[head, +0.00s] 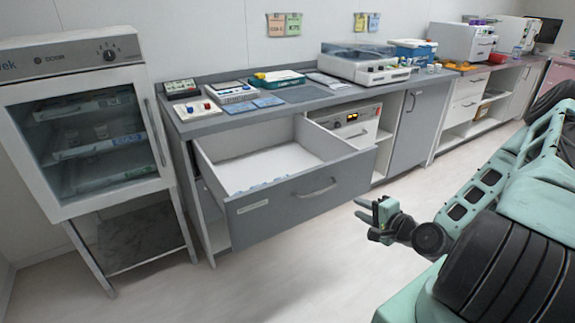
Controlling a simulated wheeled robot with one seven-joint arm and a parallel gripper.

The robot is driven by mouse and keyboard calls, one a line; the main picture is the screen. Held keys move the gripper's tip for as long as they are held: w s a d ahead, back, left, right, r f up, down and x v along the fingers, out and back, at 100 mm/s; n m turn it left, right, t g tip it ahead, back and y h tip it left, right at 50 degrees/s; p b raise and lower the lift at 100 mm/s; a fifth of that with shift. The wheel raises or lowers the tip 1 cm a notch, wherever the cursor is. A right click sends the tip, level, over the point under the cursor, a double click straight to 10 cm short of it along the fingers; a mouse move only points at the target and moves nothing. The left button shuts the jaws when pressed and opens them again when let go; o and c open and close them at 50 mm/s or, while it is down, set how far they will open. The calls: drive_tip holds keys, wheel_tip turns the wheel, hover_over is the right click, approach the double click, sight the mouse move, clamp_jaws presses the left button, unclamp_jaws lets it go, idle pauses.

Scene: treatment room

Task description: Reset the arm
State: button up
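My gripper (358,208) is at the end of my arm, over the floor to the right of an open drawer (300,205). It points left in the picture. Its two fingers show apart, with a gap between them and nothing visible in it. The gripper looks clear of the drawer front and its handle (318,188). My arm stretches from the right side of the picture towards the drawer.
The drawer sticks far out from the grey-topped counter (300,97), which bears several devices. A glass-door cabinet (95,120) stands at left on a frame. Free floor (320,270) lies in front of the drawer.

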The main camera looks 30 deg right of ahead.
drive_tip(key=w+a+r+n+g+y+p, duration=0.1)
drive_tip(key=a+r+n+g+y, duration=0.1)
drive_tip(key=a+n+g, duration=0.5)
drive_tip(key=w+a+r+n+g+y, duration=0.1)
drive_tip(key=a+r+n+g, duration=0.15)
drive_tip(key=a+n, duration=0.75)
drive_tip(key=s+a+r+n+g+h+p, duration=0.1)
drive_tip(key=s+a+r+n+g, duration=0.4)
drive_tip(key=s+a+r, duration=1)
drive_tip(key=s+a+n+h, duration=0.1)
drive_tip(key=s+a+n, duration=0.2)
drive_tip(key=shift+s+r, duration=0.15)
drive_tip(key=shift+s, duration=0.25)
drive_tip(key=shift+w, duration=0.1)
